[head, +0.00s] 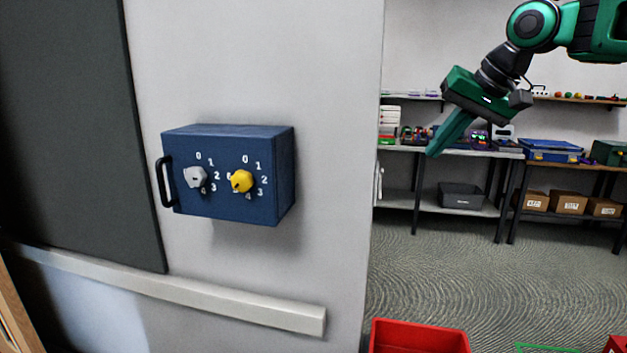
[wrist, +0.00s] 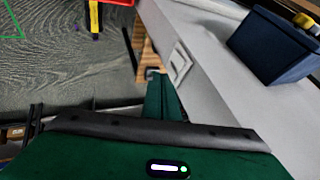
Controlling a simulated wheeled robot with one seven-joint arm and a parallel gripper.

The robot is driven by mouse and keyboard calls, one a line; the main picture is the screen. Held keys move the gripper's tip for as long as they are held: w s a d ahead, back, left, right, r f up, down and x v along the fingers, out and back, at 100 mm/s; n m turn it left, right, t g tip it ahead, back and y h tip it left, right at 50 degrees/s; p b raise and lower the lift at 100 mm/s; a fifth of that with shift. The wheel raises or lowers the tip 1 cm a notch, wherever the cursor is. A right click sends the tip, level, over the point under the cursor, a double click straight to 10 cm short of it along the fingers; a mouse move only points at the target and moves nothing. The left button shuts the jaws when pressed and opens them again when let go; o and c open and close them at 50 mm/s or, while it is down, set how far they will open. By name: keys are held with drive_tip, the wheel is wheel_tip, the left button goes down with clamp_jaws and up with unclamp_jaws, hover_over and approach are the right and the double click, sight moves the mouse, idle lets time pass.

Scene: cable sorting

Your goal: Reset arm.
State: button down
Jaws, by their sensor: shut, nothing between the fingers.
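My gripper (head: 436,149) is at the upper right in the head view, at the end of my raised green and black arm. Its green fingers are closed together, point down and to the left, and hold nothing. In the wrist view the shut fingers (wrist: 160,78) show at the middle, above open floor and beside the wall. The gripper is well apart from the blue box (head: 236,207) on the wall. That box has a grey knob (head: 196,178), a yellow knob (head: 242,181) and a black handle. It also shows at the wrist view's upper right (wrist: 268,48).
A pale rail (head: 200,297) runs along the wall below the box. A red bin (head: 418,337) stands on the floor at the bottom. Shelves (head: 440,207) with boxes and tools line the back right. The carpeted floor (head: 450,265) between is clear.

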drive_tip(key=s+d+f+m+g+h, duration=0.1)
drive_tip(key=s+d+f+g, duration=0.2)
drive_tip(key=s+f, duration=1.2)
drive_tip(key=s+d+f+m+g+h, duration=0.2)
drive_tip(key=s+d+f, duration=0.5)
drive_tip(key=s+f, duration=0.8)
drive_tip(key=shift+s+d+m+g, duration=0.15)
drive_tip(key=shift+s+m+g, duration=0.15)
drive_tip(key=shift+s+g, duration=0.65)
drive_tip(key=shift+s+r+t, duration=0.1)
drive_tip(key=shift+s+t, duration=0.05)
drive_tip(key=shift+t, duration=0.1)
drive_tip(key=shift+w+f, duration=0.25)
drive_tip(key=shift+w, duration=0.4)
